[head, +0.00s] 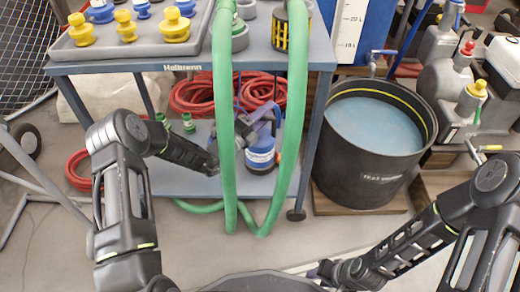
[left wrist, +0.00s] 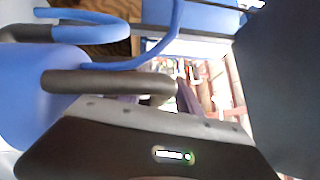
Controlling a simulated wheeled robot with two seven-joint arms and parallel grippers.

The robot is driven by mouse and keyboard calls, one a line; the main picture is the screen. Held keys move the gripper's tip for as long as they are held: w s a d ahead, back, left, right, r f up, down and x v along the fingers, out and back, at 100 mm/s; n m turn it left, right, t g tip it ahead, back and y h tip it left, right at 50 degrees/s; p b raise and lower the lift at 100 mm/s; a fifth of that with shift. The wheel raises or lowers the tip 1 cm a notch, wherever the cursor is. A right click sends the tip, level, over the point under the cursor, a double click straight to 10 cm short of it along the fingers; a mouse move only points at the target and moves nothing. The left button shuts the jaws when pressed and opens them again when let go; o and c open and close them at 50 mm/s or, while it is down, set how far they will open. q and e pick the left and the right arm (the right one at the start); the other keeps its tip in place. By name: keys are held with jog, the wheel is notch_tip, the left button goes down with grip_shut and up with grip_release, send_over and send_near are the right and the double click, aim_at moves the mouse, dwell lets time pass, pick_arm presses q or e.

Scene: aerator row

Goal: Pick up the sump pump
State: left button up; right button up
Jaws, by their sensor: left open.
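The sump pump (head: 261,155), with a blue and white body, stands on the lower shelf of the trolley, partly behind the green hose (head: 228,120). My left arm reaches in behind that hose. My left gripper (head: 256,118) is open at the top of the pump, and the hose hides part of it. In the left wrist view, a blue body with a loop (left wrist: 40,85), apparently the pump, is very close at the left, beside the open left gripper (left wrist: 160,96). I cannot tell whether they touch. My right gripper (head: 322,271) is low at the bottom, its jaws unclear.
The trolley top (head: 150,48) carries a tray of yellow and blue fittings. Red hose coils (head: 225,92) lie behind the pump. A black tub of water (head: 375,130) stands right of the trolley. A dark round rim (head: 262,282) shows at the bottom. Floor left of it is clear.

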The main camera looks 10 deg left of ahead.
pick_arm(q)
jog(key=shift+c, duration=0.2)
grip_shut()
dwell(0.5)
dwell(0.8)
jog(key=shift+r, duration=0.2)
